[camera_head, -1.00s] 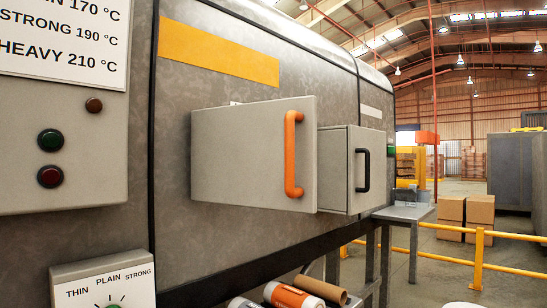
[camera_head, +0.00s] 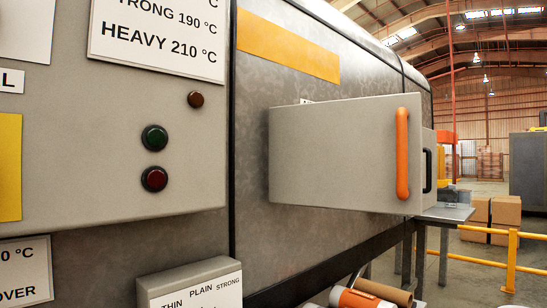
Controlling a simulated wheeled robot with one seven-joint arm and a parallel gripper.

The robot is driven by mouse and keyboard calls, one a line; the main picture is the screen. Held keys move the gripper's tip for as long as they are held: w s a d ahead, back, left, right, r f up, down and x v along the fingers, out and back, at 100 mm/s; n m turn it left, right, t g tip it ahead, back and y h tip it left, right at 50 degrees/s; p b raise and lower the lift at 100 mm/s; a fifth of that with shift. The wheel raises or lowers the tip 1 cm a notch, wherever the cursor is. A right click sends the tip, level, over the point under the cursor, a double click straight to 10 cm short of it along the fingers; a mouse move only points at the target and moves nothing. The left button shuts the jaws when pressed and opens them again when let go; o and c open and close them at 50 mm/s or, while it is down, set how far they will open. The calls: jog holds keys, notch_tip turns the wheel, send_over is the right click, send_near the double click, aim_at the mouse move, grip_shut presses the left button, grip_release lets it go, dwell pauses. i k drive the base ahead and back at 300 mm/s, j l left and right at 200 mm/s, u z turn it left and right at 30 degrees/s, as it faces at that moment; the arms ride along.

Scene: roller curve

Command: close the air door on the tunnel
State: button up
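The tunnel (camera_head: 330,240) is a long grey machine running away to the right. A grey door (camera_head: 335,155) with an orange upright handle (camera_head: 402,153) stands swung out from its side, hinged at its left edge. A second grey door or box with a black handle (camera_head: 427,170) is mostly hidden behind it. I cannot read a label naming the air door; a small label above the grey door is too small to read. My gripper is not in view.
A control panel (camera_head: 120,200) with green and red buttons is close on the left. Below it is a dial box (camera_head: 190,285). A grey side table (camera_head: 447,212), rolls (camera_head: 365,300), yellow rails (camera_head: 512,255) and cardboard boxes (camera_head: 505,212) are at the right.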

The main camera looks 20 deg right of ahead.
aim_at(364, 154)
jog(key=z, duration=0.8)
